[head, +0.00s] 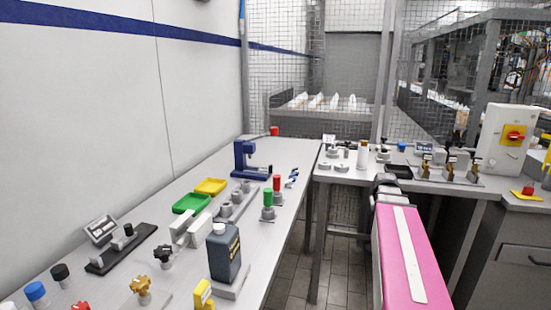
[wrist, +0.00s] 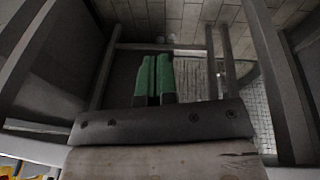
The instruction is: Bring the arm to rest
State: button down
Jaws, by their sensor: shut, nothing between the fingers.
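My gripper (wrist: 156,62) shows in the wrist view with its two green fingers side by side, shut with nothing between them. It points toward the tiled floor, with grey frame bars and table legs around the view. In the head view my pink arm with a white stripe reaches up from the lower right to a dark joint in front of the right-hand table. The gripper's fingers cannot be made out in the head view.
A long grey table (head: 296,152) on the left holds a dark bottle (head: 224,252), a green tray (head: 191,204), a yellow tray (head: 210,186) and a blue stand (head: 245,158). Another table (head: 345,175) stands right. Tiled floor (head: 318,240) shows between them.

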jog(key=s+a+f+g+y, duration=0.1)
jog(key=s+a+f, duration=0.4)
jog(key=a+f, duration=0.3)
jog(key=s+a+f+n+g, duration=0.1)
jog(key=s+a+f, duration=0.5)
jog(key=a, duration=0.9)
jog(key=shift+f+n+y, duration=0.3)
jog(key=shift+f+y, duration=0.1)
jog(key=shift+f, duration=0.55)
jog(key=shift+s, duration=0.1)
